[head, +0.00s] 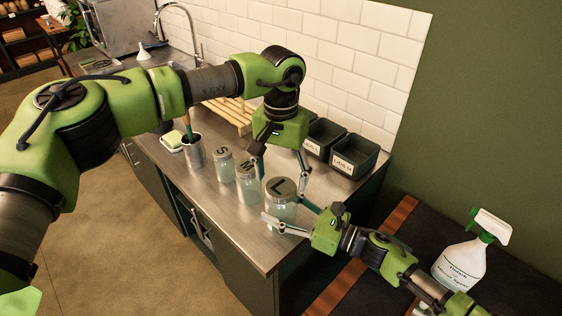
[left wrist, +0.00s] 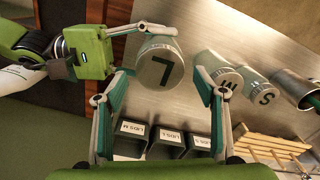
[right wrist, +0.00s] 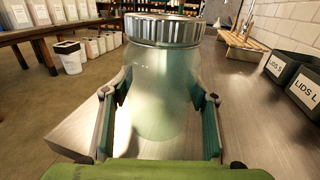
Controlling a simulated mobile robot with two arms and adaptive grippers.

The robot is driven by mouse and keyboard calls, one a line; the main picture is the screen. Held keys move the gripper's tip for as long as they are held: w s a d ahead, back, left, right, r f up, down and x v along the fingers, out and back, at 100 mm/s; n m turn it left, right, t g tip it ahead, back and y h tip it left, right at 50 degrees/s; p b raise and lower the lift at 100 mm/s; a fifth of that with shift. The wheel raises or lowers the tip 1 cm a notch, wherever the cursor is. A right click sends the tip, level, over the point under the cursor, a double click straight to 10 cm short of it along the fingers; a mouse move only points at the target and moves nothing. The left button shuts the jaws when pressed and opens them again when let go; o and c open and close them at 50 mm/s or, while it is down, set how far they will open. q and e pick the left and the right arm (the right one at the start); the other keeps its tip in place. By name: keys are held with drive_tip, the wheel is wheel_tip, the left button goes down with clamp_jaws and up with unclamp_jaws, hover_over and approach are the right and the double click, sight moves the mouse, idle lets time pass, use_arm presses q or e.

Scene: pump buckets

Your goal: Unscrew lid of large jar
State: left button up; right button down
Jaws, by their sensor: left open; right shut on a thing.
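The large jar (head: 283,212) is clear glass and stands upright near the counter's right end. Its grey lid (head: 281,188), marked L, is on it; the lid also shows in the left wrist view (left wrist: 163,66) and the right wrist view (right wrist: 163,30). My right gripper (head: 290,218) is shut on the jar's body from the right, with a finger on each side in the right wrist view (right wrist: 158,115). My left gripper (head: 281,168) points down above the lid. Its fingers are spread apart and empty, and the lid is beyond the fingertips in the left wrist view.
Jars marked M (head: 247,180) and S (head: 225,165) stand to the left, then a metal cup (head: 194,152). Dark lid bins (head: 354,152) line the wall behind. A spray bottle (head: 459,262) stands at the right.

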use_arm(q)
drive_tip(key=shift+f, duration=1.15)
